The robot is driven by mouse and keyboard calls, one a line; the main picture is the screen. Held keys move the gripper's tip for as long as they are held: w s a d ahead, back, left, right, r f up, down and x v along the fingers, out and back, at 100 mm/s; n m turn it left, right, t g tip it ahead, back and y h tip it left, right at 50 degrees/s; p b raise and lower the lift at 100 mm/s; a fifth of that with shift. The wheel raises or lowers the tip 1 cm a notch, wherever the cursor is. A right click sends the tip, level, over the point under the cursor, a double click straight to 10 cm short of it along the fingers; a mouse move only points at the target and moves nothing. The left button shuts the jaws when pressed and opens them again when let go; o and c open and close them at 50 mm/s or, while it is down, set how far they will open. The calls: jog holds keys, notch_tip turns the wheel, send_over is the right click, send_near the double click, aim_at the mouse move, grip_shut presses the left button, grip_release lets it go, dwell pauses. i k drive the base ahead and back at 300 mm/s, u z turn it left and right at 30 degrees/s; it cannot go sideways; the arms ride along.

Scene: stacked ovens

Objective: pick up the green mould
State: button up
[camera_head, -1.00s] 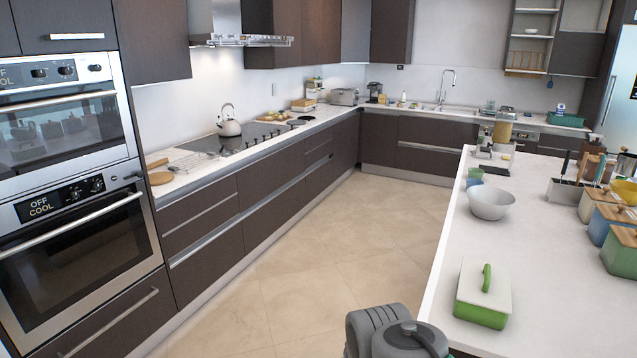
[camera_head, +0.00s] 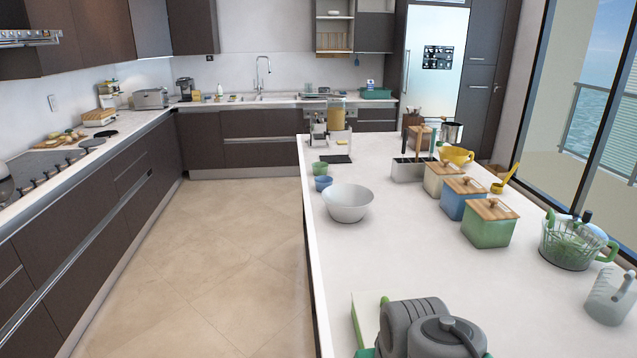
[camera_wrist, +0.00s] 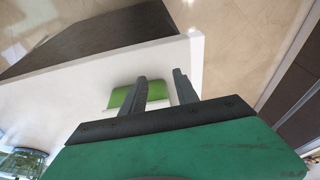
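A small green cup (camera_head: 320,168) stands on the white island counter in the head view, beside a small blue cup (camera_head: 323,183); it may be the green mould, but I cannot be sure. A green dish with a white lid (camera_head: 366,318) is at the near edge of the counter, mostly hidden by my arm. A green and white thing (camera_wrist: 122,96), apparently this dish, shows beyond the fingers in the wrist view. My gripper (camera_wrist: 159,75) has its two fingers apart with nothing visibly held. It does not show in the head view.
The white island counter (camera_head: 400,245) holds a grey bowl (camera_head: 347,203), several wooden-lidded canisters (camera_head: 489,222) and a green-handled basket (camera_head: 572,243). Its middle is clear. Open tiled floor (camera_head: 210,260) lies to the left, between island and cabinets.

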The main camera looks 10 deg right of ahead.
aim_at(320, 169)
jog(key=u, duration=0.05)
jog(key=k, duration=0.5)
jog(key=u, duration=1.4)
jog(key=i, duration=2.8)
jog(key=z, duration=1.65)
jog(key=i, duration=2.1)
